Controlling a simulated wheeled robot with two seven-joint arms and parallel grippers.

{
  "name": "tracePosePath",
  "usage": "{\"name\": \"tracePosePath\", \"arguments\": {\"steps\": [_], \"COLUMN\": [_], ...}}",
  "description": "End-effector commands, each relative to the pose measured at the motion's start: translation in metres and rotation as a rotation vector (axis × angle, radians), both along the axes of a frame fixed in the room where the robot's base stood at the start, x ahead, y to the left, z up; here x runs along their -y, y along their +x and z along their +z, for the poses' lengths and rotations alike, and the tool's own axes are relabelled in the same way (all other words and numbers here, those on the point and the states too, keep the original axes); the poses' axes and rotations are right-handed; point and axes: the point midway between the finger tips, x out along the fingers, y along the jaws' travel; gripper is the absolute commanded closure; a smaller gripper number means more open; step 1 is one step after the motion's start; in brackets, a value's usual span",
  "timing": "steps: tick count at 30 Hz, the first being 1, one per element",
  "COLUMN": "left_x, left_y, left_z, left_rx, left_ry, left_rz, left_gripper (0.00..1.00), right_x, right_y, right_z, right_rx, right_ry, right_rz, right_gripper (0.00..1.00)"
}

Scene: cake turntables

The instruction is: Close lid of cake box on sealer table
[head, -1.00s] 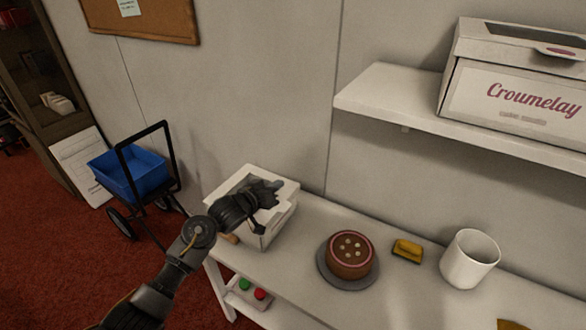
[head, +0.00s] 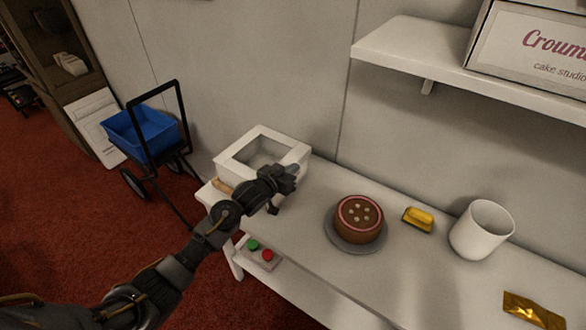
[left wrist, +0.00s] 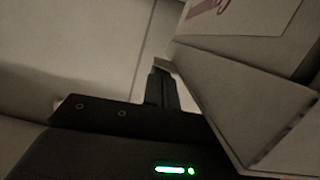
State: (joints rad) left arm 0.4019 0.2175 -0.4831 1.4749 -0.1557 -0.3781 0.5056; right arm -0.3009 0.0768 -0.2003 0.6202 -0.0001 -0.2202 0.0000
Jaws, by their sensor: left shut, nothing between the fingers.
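The white cake box (head: 233,166) stands at the left end of the white table (head: 305,245). Its top shows a white frame around a grey window, lying about level; I cannot tell whether the lid is fully down. My left gripper (head: 290,174) is at the box's front right corner, shut and empty, and hides part of that side. Whether it touches the box is unclear. In the left wrist view the dark gripper (left wrist: 162,88) points away, with a pale slanted surface to its right. My right gripper is not in view.
On the table to the right are a chocolate cake (head: 359,217) on a grey turntable (head: 343,240), a yellow object (head: 418,219), a white cup (head: 482,230) and a gold packet (head: 532,310). A shelf (head: 440,65) with a lettered box (head: 540,50) overhangs. A blue cart (head: 145,135) stands left.

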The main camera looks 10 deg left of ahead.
Motion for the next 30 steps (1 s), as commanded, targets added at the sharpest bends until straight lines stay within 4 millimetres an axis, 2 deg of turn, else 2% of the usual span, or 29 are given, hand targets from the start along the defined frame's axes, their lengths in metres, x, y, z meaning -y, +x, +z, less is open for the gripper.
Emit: {"name": "tracePosePath", "arguments": {"steps": [6,10,14,18,19,20,21,30], "left_x": [0.0,0.0,0.001,0.002,0.001,-0.003,-0.007,-0.029], "left_y": [-0.001,-0.001,-0.001,-0.001,-0.003,-0.011,-0.019,-0.07], "left_z": [-0.004,0.002,0.02,0.049,0.049,0.04,0.04,0.056], "left_rx": [-0.009,-0.009,-0.006,-0.003,-0.003,-0.002,-0.002,0.0], "left_ry": [0.004,0.003,0.003,0.0,0.0,0.001,0.002,0.002], "left_rz": [-0.001,-0.001,-0.002,-0.003,-0.003,-0.003,-0.004,-0.005], "left_gripper": [1.0,1.0,1.0,1.0,1.0,1.0,1.0,1.0], "right_x": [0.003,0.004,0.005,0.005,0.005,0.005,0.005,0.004], "right_y": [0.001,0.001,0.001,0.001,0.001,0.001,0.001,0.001], "right_z": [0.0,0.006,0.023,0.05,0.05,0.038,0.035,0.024], "right_rx": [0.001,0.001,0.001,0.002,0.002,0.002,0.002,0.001], "right_ry": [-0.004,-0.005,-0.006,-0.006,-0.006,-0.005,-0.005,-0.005], "right_rz": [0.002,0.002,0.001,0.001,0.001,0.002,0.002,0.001], "right_gripper": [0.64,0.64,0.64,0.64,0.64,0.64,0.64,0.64]}}
